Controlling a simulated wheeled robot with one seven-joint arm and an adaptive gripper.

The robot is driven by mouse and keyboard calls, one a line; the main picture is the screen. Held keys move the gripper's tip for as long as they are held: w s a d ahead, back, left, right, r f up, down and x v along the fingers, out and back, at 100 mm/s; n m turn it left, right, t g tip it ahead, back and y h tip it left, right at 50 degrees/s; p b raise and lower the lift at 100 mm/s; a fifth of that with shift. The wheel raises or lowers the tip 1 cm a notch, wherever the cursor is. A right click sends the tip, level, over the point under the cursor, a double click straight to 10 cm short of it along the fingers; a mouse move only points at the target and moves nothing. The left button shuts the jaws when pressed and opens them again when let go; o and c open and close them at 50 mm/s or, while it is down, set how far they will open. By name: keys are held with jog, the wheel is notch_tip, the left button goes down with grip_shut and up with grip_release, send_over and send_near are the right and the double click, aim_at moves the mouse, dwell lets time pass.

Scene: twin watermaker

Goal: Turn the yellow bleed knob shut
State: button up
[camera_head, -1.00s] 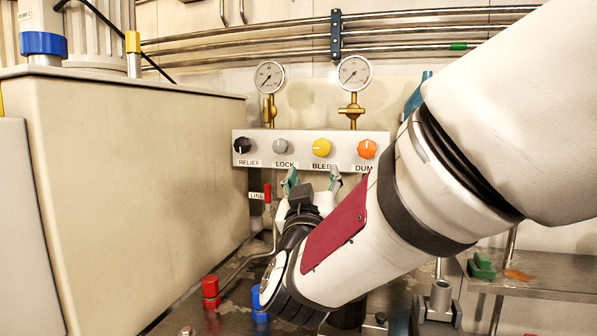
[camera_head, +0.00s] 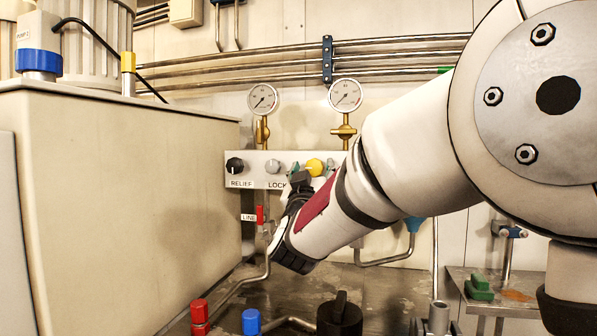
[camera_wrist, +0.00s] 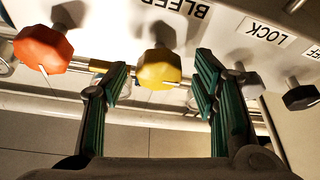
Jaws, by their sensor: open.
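The yellow bleed knob (camera_head: 315,167) sticks out of the pale panel (camera_head: 262,182), to the right of the grey lock knob (camera_head: 273,167). In the wrist view the yellow knob (camera_wrist: 159,68) lies between the two green-padded fingers, nearer the left one, with a gap on both sides. My gripper (camera_wrist: 160,85) is open and empty, and neither finger visibly touches the knob. In the head view my gripper (camera_head: 312,170) is at the panel around the yellow knob, its fingers partly hidden by my wrist. The knob's pointer line is hard to make out.
The orange knob (camera_wrist: 43,49) sits left of my fingers in the wrist view. The grey lock knob (camera_wrist: 243,80) is close to the right finger, and the black relief knob (camera_head: 235,166) is further off. Two gauges (camera_head: 263,99) stand above the panel. A large beige housing (camera_head: 130,200) stands at left.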

jog(key=shift+w+d+r, duration=0.15)
jog(key=shift+w+r, duration=0.1)
jog(key=shift+w, duration=0.35)
jog(key=c, duration=1.2)
